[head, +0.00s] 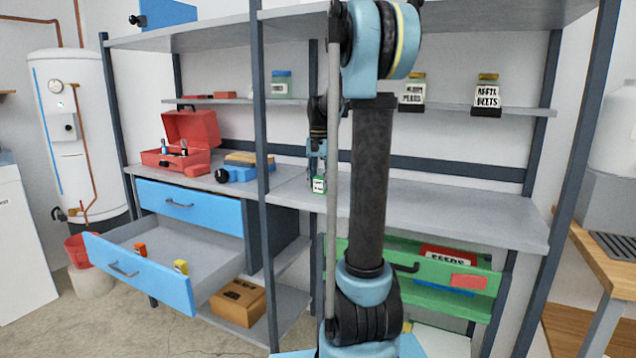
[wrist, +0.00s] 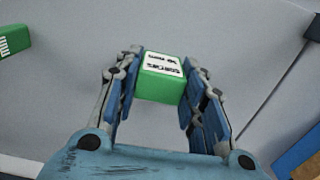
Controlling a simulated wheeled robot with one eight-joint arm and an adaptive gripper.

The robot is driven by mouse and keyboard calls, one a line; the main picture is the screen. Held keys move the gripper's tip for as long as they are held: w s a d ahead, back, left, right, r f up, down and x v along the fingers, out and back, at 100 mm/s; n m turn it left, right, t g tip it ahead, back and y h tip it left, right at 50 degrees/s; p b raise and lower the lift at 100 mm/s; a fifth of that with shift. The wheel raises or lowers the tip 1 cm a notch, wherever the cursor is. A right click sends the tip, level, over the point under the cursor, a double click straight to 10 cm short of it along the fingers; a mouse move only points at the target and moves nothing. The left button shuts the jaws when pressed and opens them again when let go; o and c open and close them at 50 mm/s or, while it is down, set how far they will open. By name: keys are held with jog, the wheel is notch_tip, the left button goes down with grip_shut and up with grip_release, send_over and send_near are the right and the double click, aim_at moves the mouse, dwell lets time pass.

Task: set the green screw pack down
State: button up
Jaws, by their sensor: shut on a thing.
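The green screw pack (wrist: 161,88) is a small green block with a white label carrying dark print. In the wrist view it sits between the two blue fingers of my gripper (wrist: 158,92), which is shut on it. In the head view my gripper (head: 317,168) points down over the grey workbench (head: 430,200), with the pack (head: 319,185) at its tips. I cannot tell whether the pack touches the bench. A second green, labelled thing (wrist: 14,40) lies at the left edge of the wrist view, apart from my gripper.
A red toolbox (head: 185,140) stands open on the left bench, near a blue tool (head: 236,174). A blue drawer (head: 140,275) and a green drawer (head: 450,270) stand open below. Jars (head: 487,92) stand on the upper shelf. The bench's right part is clear.

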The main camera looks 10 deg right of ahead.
aim_at(320, 177)
jog(key=o, duration=1.1)
notch_tip(320, 177, up, 12)
jog(key=s+f+n+t, duration=0.1)
jog(key=s+f+n, duration=0.1)
jog(key=s+f, duration=0.6)
jog(key=s+f+n, duration=0.2)
jog(key=s+f, duration=0.1)
jog(key=s, duration=0.9)
jog(key=s+f+n+t, duration=0.1)
jog(key=s+f+n, duration=0.2)
jog(key=s+f, duration=1.1)
notch_tip(320, 177, down, 4)
jog(key=shift+s+a+r, duration=0.1)
jog(key=shift+s+a, duration=0.15)
jog(key=shift+a, duration=0.2)
